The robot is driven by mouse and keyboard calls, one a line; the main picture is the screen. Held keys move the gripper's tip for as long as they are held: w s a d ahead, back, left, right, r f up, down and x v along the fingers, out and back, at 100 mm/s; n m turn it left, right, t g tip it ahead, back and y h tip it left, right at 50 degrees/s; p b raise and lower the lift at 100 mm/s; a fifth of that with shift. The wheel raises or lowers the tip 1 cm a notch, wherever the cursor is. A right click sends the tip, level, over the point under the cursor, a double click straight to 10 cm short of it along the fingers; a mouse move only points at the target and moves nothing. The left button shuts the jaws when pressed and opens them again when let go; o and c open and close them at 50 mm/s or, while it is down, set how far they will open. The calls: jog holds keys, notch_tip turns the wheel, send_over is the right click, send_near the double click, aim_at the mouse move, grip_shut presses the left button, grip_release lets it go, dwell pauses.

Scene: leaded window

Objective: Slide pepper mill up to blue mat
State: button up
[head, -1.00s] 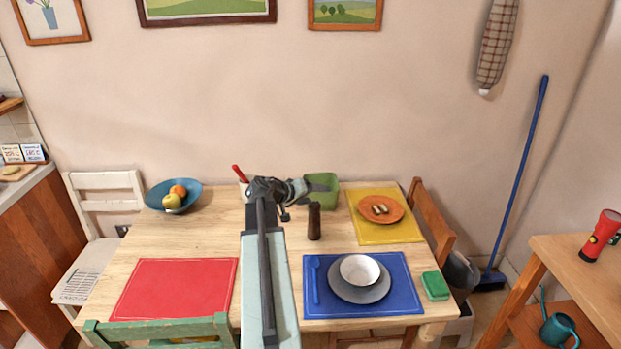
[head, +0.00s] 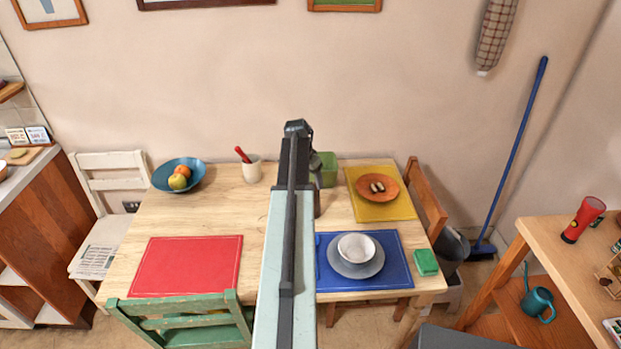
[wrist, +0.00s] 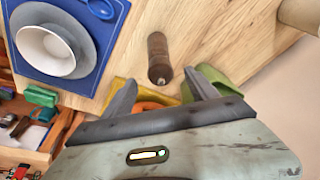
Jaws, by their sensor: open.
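The pepper mill (wrist: 158,55) is dark brown and stands upright on the bare wood, apart from the blue mat (wrist: 108,36). In the head view my arm hides most of the pepper mill (head: 317,205), and a dark sliver shows just behind the mat's far left corner. The blue mat (head: 395,278) lies at the table's front right. My gripper (wrist: 160,79) is open in the wrist view, its two fingers apart with the mill's top between or just beyond the tips. I cannot tell whether they touch it. The head view hides the fingers.
A grey plate (head: 353,268) with a white bowl (head: 356,246) sits on the blue mat. A green box (head: 329,172) and a cream crock (head: 253,172) stand behind the mill. A yellow mat (head: 382,211) with an orange plate is at the back right. A red mat (head: 190,266) lies left.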

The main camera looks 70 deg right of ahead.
jog(key=b+x, duration=0.7)
jog(key=x, duration=0.1)
jog(key=shift+r, duration=0.1)
jog(key=shift+s+a, duration=0.1)
grip_shut()
